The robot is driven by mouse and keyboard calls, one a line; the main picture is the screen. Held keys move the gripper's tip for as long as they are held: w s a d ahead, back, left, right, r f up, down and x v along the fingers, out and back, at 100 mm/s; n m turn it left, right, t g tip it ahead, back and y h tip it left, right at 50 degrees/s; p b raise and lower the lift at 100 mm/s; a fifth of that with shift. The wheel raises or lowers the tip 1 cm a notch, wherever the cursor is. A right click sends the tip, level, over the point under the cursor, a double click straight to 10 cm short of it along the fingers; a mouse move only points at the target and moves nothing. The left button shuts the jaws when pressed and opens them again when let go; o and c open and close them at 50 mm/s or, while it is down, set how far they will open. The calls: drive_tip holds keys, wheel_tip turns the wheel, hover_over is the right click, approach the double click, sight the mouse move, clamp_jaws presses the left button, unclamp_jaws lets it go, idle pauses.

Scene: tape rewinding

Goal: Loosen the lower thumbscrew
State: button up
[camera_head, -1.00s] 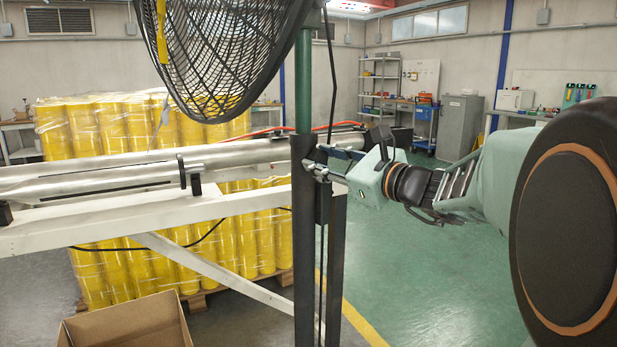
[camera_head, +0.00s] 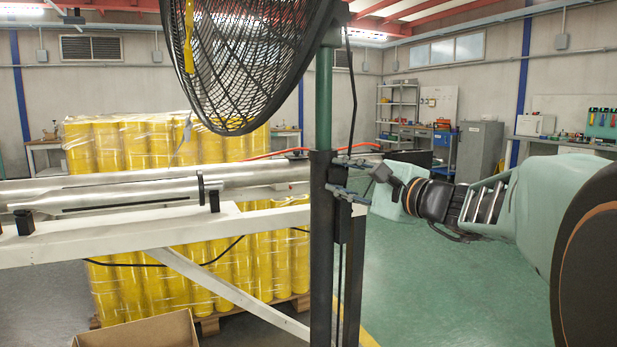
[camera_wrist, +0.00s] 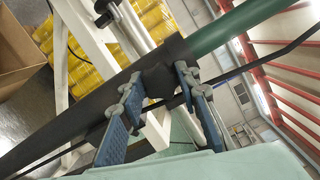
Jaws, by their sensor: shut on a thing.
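A green pole (camera_head: 324,100) carries the fan and runs down into a dark upright post (camera_head: 321,260). My gripper (camera_head: 338,175) reaches the post from the right, with its fingers at the post's upper part. In the wrist view, the two blue-grey fingers (camera_wrist: 158,82) close on a dark knob, the thumbscrew (camera_wrist: 156,79), against the side of the dark sleeve (camera_wrist: 80,117). In the head view the fingers hide the thumbscrew. Whether it has turned cannot be seen.
A black caged fan (camera_head: 245,60) hangs left of the pole. A white frame (camera_head: 110,240) with metal rollers (camera_head: 120,192) runs left. A black cable (camera_wrist: 255,68) passes close to my gripper. A cardboard box (camera_head: 140,334) stands below; green floor on the right is open.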

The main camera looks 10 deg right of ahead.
idle(0.4)
drive_tip(key=o, duration=1.2)
drive_tip(key=shift+c, duration=0.2)
drive_tip(key=shift+r, duration=0.1)
drive_tip(key=o, duration=0.4)
drive_tip(key=shift+n, duration=0.3)
wheel_tip(320, 180, up, 7)
drive_tip(key=shift+w+a+r, duration=0.1)
drive_tip(key=shift+w, duration=0.05)
drive_tip(key=shift+s+d+r, duration=0.2)
drive_tip(key=shift+r, duration=0.4)
drive_tip(key=shift+s+d+r, duration=0.15)
drive_tip(key=shift+r, duration=0.45)
drive_tip(key=c, duration=0.4)
drive_tip(key=shift+w+a+r, duration=0.15)
